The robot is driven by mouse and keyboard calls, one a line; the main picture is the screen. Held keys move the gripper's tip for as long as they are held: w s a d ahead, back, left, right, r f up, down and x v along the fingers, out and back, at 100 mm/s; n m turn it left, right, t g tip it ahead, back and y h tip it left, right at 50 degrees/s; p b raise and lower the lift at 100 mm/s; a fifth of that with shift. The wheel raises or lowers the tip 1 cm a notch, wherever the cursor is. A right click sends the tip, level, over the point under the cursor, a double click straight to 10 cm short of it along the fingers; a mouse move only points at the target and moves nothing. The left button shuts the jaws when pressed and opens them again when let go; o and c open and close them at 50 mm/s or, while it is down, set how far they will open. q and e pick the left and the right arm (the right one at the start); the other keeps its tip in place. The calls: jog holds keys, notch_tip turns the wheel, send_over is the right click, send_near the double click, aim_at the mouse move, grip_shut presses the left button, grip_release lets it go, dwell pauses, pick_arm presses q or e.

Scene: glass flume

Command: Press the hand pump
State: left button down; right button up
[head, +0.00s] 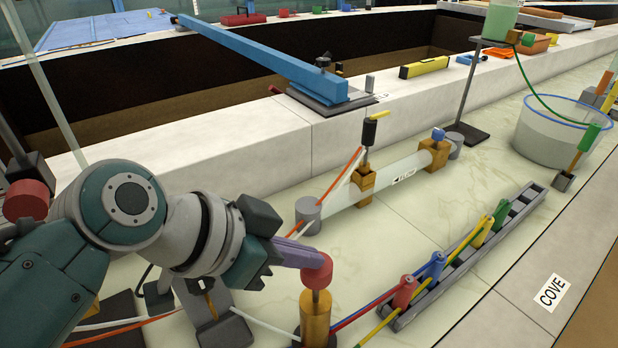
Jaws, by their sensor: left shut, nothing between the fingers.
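The hand pump is an upright brass cylinder (316,318) at the bottom centre of the head view, with a thin rod and a red knob (319,273) on top. My left gripper (306,257) comes in from the left with its purple-grey fingers shut and empty. Its fingertips are at the upper left of the red knob and seem to touch it; exact contact is hard to tell. A short length of rod shows between knob and cylinder. The foot of the pump is cut off by the frame. My right gripper is not in view.
Right of the pump, a grey rack (470,255) holds red, blue, yellow and green clips with coloured tubes. A clear pipe with brass blocks (362,184) lies behind. A clear bucket (556,130) stands far right. Pale floor between pump and pipe is mostly free.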

aim_at(303, 281)
pick_arm(q)
notch_tip(303, 281, down, 6)
jog(key=b, duration=0.4)
jog(key=shift+r, duration=0.25)
jog(key=shift+a+r, duration=0.1)
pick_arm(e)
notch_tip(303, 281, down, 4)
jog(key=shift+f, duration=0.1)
pick_arm(q)
jog(key=shift+r, duration=0.1)
notch_tip(303, 281, up, 4)
jog(key=p, duration=0.4)
jog(key=shift+r, duration=0.25)
jog(key=p+v, duration=0.1)
jog(key=v, duration=0.8)
jog(key=shift+s+a+r, duration=0.2)
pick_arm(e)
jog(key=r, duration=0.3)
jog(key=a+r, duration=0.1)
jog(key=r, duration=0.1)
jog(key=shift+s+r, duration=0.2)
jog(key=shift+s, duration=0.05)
